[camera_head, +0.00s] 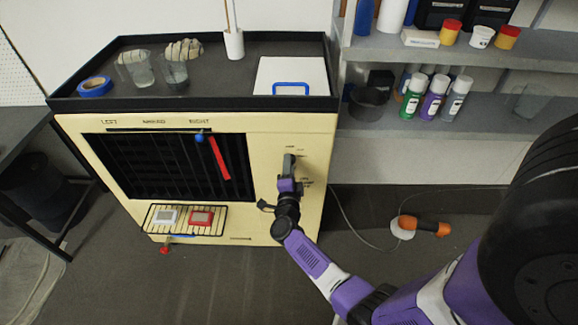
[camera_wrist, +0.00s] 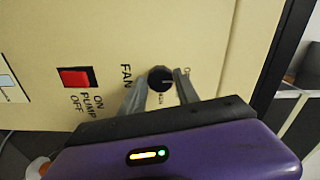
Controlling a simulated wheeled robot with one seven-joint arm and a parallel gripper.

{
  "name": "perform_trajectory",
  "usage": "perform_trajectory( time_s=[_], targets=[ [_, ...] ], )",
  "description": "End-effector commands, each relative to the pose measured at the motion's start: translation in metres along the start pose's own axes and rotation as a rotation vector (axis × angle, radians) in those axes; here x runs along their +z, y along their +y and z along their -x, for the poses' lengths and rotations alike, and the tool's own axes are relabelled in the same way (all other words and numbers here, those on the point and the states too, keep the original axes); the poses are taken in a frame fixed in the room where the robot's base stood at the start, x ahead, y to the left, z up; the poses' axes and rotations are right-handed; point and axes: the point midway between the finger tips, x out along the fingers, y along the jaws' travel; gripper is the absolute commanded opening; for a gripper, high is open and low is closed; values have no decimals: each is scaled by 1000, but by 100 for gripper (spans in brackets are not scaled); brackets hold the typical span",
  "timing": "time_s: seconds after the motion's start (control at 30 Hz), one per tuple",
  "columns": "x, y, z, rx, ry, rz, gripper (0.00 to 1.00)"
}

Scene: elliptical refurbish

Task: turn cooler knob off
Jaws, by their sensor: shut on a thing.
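The cooler (camera_head: 270,150) is a cream cabinet with a black grille, seen in the head view. Its black round fan knob (camera_wrist: 160,79) shows in the wrist view beside the word FAN, and a pale mark shows near its middle. My gripper (camera_wrist: 158,82) has one finger on each side of the knob and is shut on it. In the head view my gripper (camera_head: 289,165) is at the right side of the cooler's front panel and hides the knob. A red pump switch (camera_wrist: 76,78) sits left of the knob in the wrist view, marked ON, PUMP and OFF.
A black tray top (camera_head: 230,75) on the cooler holds cups, blue tape and a white board. Shelves (camera_head: 480,75) with spray cans stand at the right. An orange tool (camera_head: 425,225) and a cable lie on the floor to the right.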

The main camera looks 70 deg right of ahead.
Motion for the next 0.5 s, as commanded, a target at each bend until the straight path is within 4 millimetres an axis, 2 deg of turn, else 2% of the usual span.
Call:
perform_trajectory(
  time_s=[0.17,0.2,0.3,0.5],
  targets=[
    [1,1,1,1,-3,3,0],
    [1,1,1,1,-3,3,43],
    [1,1,0,1,-2,2,59],
    [0,0,0,1,-1,1,59]
  ],
)
